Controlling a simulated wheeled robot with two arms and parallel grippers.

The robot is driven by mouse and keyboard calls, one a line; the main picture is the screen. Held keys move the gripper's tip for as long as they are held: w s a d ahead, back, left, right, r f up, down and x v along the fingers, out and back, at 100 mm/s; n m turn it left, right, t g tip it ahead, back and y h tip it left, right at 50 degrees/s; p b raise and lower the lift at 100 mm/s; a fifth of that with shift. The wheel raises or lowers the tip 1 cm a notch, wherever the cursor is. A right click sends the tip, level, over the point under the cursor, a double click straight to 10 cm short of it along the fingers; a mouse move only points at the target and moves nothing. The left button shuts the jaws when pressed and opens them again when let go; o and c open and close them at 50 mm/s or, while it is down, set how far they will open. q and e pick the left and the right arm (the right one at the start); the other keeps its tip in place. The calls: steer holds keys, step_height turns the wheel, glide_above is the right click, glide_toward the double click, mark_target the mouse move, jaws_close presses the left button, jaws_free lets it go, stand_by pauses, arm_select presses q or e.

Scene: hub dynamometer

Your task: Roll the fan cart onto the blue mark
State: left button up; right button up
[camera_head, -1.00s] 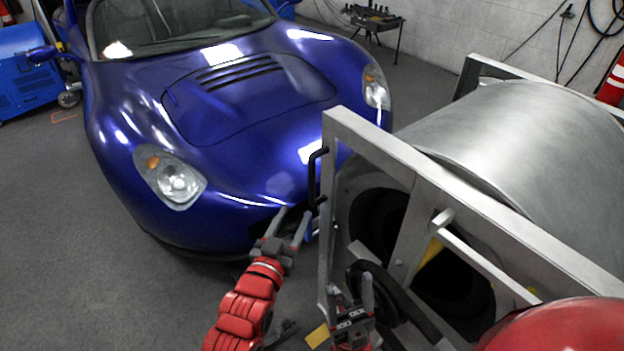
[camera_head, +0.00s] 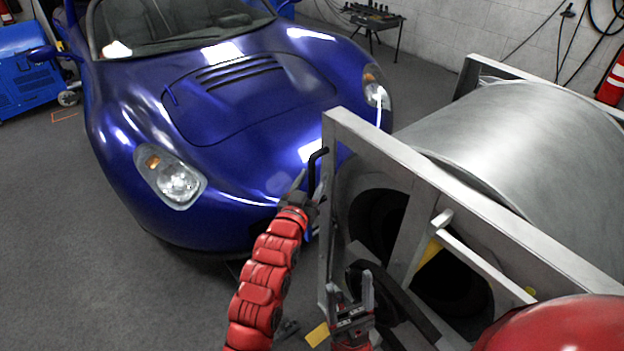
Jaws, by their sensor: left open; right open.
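The fan cart (camera_head: 480,215) is a silver frame around a large metal drum, at the right of the head view. A black bar handle (camera_head: 314,168) is fixed on its near left post. My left gripper (camera_head: 308,182) is open at this handle, with one finger to its left; I cannot tell whether the handle lies between the fingers. My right gripper (camera_head: 353,292) is open and empty, low in front of the cart's lower frame. I cannot make out the blue mark on the visible floor.
A blue car (camera_head: 230,130) stands just left of the cart, its nose close to my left gripper. A blue cabinet on wheels (camera_head: 35,75) stands at far left, near an orange floor mark (camera_head: 65,114). Grey floor (camera_head: 90,260) is clear at lower left.

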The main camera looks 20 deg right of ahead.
arm_select(q)
jaws_close()
stand_by(1.4)
